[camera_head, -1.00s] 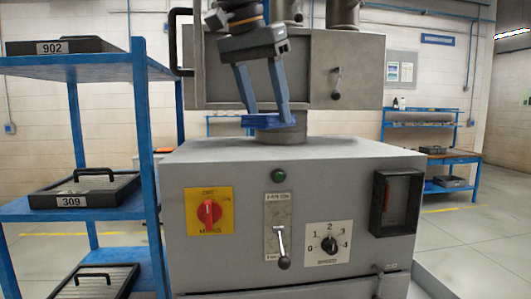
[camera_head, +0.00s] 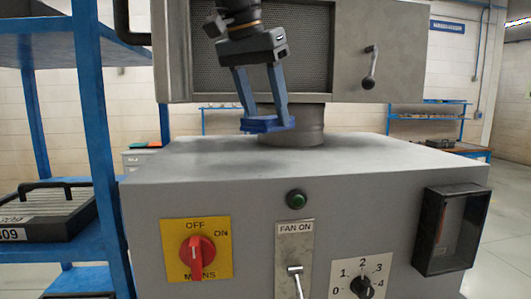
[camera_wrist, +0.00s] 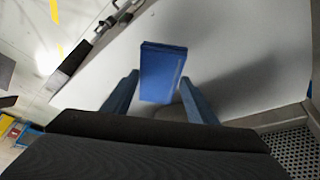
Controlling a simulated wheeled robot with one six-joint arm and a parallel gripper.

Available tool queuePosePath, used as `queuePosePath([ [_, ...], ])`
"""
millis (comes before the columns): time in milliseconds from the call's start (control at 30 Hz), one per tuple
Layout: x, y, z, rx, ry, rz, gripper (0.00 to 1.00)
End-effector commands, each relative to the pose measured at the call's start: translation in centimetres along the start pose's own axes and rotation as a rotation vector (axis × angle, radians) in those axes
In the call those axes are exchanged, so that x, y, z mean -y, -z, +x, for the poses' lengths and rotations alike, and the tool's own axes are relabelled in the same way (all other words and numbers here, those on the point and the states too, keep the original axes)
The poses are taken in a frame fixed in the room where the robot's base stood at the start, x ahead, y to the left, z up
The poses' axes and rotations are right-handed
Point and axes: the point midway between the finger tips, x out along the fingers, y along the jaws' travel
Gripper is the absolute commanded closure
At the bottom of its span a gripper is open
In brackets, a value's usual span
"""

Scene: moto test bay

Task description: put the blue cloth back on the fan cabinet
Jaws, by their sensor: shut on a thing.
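My gripper (camera_head: 268,120) is shut on the blue cloth (camera_head: 262,124), a small flat folded pad between its fingertips. The cloth also shows between the two blue fingers in the wrist view (camera_wrist: 161,72). The fan cabinet (camera_head: 400,172) is the grey box with a wide flat top. In the head view the cloth is in front of the round grey duct, over the cabinet top. I cannot tell exactly how high the cloth is above the top.
The cabinet front carries a red mains switch (camera_head: 197,251), a green button (camera_head: 297,199), a fan lever (camera_head: 296,270), a speed knob (camera_head: 362,287) and a black-framed gauge (camera_head: 450,230). A grey duct (camera_head: 305,125) rises from the top. A blue shelf (camera_head: 100,120) stands left.

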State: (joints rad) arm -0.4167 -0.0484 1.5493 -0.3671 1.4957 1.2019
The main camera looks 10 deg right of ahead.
Motion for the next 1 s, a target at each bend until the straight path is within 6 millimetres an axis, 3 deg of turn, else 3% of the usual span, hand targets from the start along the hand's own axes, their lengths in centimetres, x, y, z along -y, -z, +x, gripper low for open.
queuePosePath([
  [133,-0.2,-0.8,2.2,0.001,-0.004,0.001,0.66],
  [600,-0.1,-2.9,6.9,0.001,-0.001,-0.002,0.66],
  [967,0.0,-3.1,7.3,0.0,0.0,-0.001,0.66],
  [1000,0.0,-3.1,7.3,0.0,0.0,-0.001,0.43],
])
